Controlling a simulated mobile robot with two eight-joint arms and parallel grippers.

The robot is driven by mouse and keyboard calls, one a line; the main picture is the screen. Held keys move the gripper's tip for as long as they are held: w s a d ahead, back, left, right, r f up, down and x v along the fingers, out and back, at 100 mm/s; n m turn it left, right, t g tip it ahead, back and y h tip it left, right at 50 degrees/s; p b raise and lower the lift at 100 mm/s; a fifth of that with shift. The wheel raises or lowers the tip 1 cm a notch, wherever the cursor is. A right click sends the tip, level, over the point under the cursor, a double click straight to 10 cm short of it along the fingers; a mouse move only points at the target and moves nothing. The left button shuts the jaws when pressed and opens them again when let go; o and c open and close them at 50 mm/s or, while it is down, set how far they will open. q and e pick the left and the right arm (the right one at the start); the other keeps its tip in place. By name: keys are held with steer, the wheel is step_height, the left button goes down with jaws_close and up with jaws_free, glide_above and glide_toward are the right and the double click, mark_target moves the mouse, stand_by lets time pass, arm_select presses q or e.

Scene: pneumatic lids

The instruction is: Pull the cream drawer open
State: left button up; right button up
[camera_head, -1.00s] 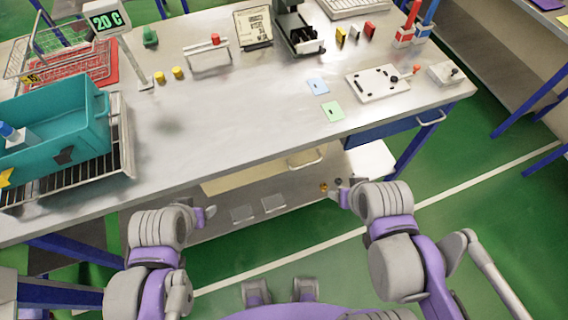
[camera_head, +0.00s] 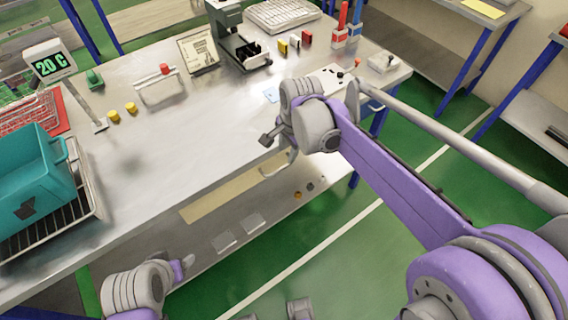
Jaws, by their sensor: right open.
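The cream drawer (camera_head: 217,201) sits under the front edge of the workbench, its front about level with that edge. Its metal handle (camera_head: 283,166) shows at the drawer's right end, partly behind my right arm. My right gripper (camera_head: 267,138) is open and small in the view, over the bench's front edge, just above and left of the handle. It appears apart from the handle, and no object shows in it. My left gripper (camera_head: 187,262) is low in front of the bench, away from the drawer; its jaws are too small to read.
On the workbench (camera_head: 170,150) stand a teal crate (camera_head: 30,185) on a rack, yellow cylinders (camera_head: 122,111), a display reading 20 C (camera_head: 50,63) and a white board (camera_head: 330,75). My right arm covers the bench's right front. The green floor (camera_head: 330,235) in front is clear.

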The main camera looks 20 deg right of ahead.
mark_target(283, 166)
steer(key=f, duration=0.5)
steer(key=w+f, duration=0.1)
steer(key=f, duration=0.1)
steer(key=shift+w+a+f+b, duration=0.1)
steer(key=shift+a+f+b, duration=0.15)
steer(key=shift+a+b, duration=0.05)
jaws_close()
stand_by(1.0)
